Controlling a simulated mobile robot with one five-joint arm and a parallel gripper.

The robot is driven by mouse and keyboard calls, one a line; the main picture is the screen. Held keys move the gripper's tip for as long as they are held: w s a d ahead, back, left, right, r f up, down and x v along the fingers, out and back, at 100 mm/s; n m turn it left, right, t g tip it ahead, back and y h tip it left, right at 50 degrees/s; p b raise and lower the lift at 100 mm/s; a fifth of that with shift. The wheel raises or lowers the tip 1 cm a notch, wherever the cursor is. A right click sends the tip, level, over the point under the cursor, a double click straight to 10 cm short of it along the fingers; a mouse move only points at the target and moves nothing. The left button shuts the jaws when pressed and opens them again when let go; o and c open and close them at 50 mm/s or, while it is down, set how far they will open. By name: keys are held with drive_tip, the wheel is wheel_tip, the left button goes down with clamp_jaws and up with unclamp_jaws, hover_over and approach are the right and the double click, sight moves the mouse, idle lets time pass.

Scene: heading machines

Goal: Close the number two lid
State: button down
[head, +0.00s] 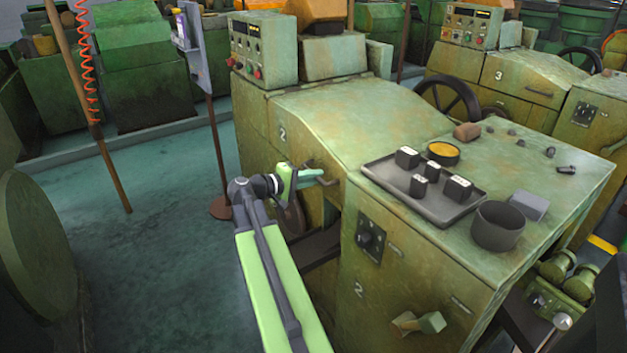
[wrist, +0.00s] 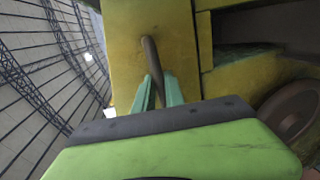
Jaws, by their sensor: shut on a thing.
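The number two machine's sloping green lid (head: 335,115) has a white 2 on its side, in the head view. A dark bent handle (head: 327,181) sticks out near its lower front end. My gripper (head: 313,175) is at this handle, reaching in from the left. In the wrist view my gripper's two pale green fingers (wrist: 160,90) are shut on the handle (wrist: 150,55), one on each side, against a yellow-green panel (wrist: 122,45). A dark gap shows beside that panel. I cannot tell how far the lid stands open.
A grey tray (head: 400,198) with several black blocks, a dark cup (head: 497,228) and a yellow-filled bowl (head: 443,152) stand on the machine top to the right. A brown pole (head: 215,150) stands behind my arm.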

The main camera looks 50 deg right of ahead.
drive_tip(key=shift+s+f, duration=0.15)
drive_tip(key=shift+f, duration=0.2)
drive_tip(key=c, duration=1.8)
unclamp_jaws()
drive_tip(key=shift+s+d, duration=0.1)
drive_tip(key=shift+d, duration=0.05)
drive_tip(key=o, duration=0.4)
drive_tip(key=shift+d+f, duration=0.15)
drive_tip(key=shift+d, duration=0.1)
drive_tip(key=shift+a, duration=0.1)
drive_tip(key=p+v, duration=0.3)
drive_tip(key=v, duration=1.4)
drive_tip(key=shift+w+r+p, duration=0.25)
drive_tip(key=shift+p, duration=0.05)
